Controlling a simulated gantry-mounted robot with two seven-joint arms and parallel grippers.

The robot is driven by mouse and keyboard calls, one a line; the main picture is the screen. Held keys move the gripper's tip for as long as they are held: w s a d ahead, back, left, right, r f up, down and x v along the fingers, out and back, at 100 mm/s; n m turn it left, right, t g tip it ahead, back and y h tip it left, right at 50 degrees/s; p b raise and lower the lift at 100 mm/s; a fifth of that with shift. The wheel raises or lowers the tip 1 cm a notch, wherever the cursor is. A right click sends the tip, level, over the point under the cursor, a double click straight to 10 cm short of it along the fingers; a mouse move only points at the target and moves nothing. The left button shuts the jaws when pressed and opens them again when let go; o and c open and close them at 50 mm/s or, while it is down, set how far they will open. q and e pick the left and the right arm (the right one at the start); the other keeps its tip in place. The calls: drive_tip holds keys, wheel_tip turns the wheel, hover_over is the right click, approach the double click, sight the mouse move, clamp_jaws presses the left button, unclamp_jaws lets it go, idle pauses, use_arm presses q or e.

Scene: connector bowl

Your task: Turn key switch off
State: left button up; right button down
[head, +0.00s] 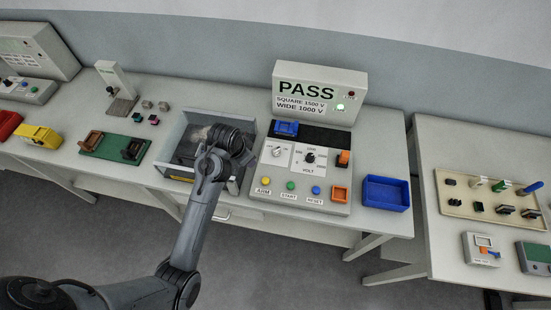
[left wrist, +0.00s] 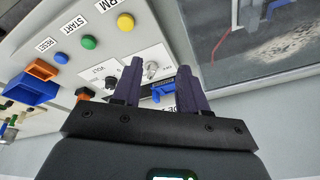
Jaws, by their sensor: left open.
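The key switch (head: 277,151) is a small silvery knob on a white plate, left of the black volt dial (head: 310,157) on the grey tester panel. In the left wrist view the key switch (left wrist: 151,69) shows between the two dark fingers of my left gripper (left wrist: 159,66). The fingers are open and no grip on the switch is visible; I cannot tell their exact distance from it. In the head view my left wrist (head: 225,145) is left of the tester and its fingers are hidden. My right gripper is not in view.
The tester's screen (head: 307,95) reads PASS with a green light lit. Yellow (head: 263,182), green (head: 291,185) and blue (head: 316,190) buttons line the front. Orange and blue connectors sit on the panel. A grey-walled box (head: 181,172) lies under my left arm; a blue bin (head: 386,193) stands right.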

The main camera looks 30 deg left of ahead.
use_arm(q)
drive_tip(key=m+h+b, duration=0.2)
drive_tip(key=b, duration=0.3)
approach(276, 149)
drive_tip(key=s+r, duration=0.1)
drive_tip(key=s, duration=0.1)
drive_tip(key=w, duration=0.1)
drive_tip(key=x, duration=0.3)
drive_tip(key=b+x, duration=0.1)
drive_tip(key=x, duration=0.5)
drive_tip(key=shift+w+a+r, duration=0.1)
drive_tip(key=shift+w, duration=0.15)
drive_tip(key=shift+w+f+b, duration=0.25)
drive_tip(key=shift+f+b, duration=0.05)
drive_tip(key=shift+f, duration=0.35)
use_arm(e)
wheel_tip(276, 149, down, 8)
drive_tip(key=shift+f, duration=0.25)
use_arm(q)
clamp_jaws()
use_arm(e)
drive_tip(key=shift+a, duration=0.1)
